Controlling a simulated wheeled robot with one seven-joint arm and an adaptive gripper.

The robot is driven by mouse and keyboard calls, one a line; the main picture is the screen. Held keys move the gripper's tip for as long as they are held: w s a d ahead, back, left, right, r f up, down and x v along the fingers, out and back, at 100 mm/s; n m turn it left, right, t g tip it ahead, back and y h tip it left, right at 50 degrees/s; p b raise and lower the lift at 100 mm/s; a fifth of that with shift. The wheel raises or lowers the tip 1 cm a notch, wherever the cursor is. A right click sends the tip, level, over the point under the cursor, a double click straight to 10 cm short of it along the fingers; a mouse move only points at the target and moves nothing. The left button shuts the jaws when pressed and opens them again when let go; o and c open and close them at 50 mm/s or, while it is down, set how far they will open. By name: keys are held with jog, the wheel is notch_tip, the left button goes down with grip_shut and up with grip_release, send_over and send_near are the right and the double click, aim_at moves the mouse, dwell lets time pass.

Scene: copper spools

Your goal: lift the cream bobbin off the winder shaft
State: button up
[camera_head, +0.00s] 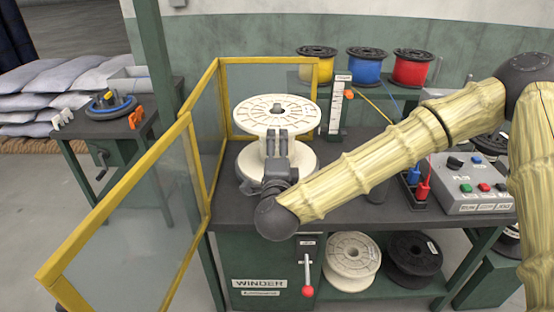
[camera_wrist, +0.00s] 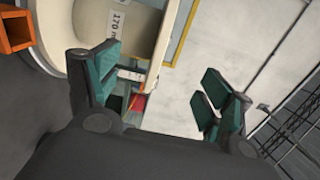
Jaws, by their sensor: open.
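The cream bobbin (camera_head: 277,112) stands upright on the winder at the back left of the bench, with the dark shaft end (camera_head: 278,105) showing at the centre of its top flange. My gripper (camera_head: 277,148) is in front of its core, between the two flanges. In the wrist view the bobbin (camera_wrist: 82,28) fills the upper left, with a "170 m" label, near one finger. The head view does not show whether the fingertips touch the core, which my gripper partly hides.
Yellow-framed clear guards (camera_head: 205,140) stand left of and behind the bobbin. A scale post (camera_head: 337,108) is close on its right. A button box (camera_head: 472,183) sits at the bench's right. Yellow (camera_head: 317,65), blue (camera_head: 367,67) and red (camera_head: 411,68) spools stand behind.

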aim_at(277, 135)
jog(key=shift+w+f, duration=0.1)
jog(key=shift+w, duration=4.7)
grip_shut()
